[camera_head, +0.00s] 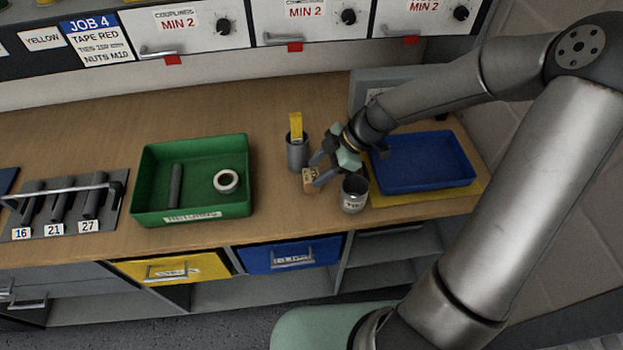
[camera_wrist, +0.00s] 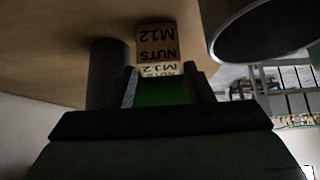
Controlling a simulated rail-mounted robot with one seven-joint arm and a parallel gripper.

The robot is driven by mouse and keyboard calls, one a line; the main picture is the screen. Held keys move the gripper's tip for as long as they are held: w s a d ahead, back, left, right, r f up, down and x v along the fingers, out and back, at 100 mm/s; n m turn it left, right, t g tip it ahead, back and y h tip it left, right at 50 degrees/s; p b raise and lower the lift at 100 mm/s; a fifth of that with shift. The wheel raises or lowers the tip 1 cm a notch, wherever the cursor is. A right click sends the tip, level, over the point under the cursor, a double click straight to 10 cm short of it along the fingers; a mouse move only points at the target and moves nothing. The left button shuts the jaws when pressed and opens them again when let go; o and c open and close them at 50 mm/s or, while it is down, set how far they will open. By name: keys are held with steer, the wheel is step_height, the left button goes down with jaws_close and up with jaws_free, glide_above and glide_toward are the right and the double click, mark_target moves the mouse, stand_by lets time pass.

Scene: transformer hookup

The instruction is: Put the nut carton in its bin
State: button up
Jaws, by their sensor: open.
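The nut carton (camera_head: 309,183) is a small brown box on the wooden bench. In the wrist view the carton (camera_wrist: 158,42) reads "NUTS M12", upside down, just beyond my fingertips. My gripper (camera_head: 319,170) is open at the carton, reaching down from the right. In the wrist view the gripper (camera_wrist: 163,88) has its two fingers apart, with the carton in line with the gap. I cannot tell whether they touch it. A yellow bin (camera_head: 205,266) and a blue bin (camera_head: 262,259) sit under the bench front; their labels are too small to read.
A grey cup (camera_head: 298,155) with a yellow item stands behind the carton; a labelled metal can (camera_head: 354,195) stands close at right. A green tray (camera_head: 150,190) holds a dark rod and a tape roll. A blue tray (camera_head: 425,185) lies right. Bench left of the carton is clear.

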mark_target(311, 175)
steer(key=x, duration=0.5)
steer(key=shift+p, duration=0.4)
steer(key=c, duration=0.8)
steer(key=shift+c, duration=0.2)
steer(key=shift+r, duration=0.15)
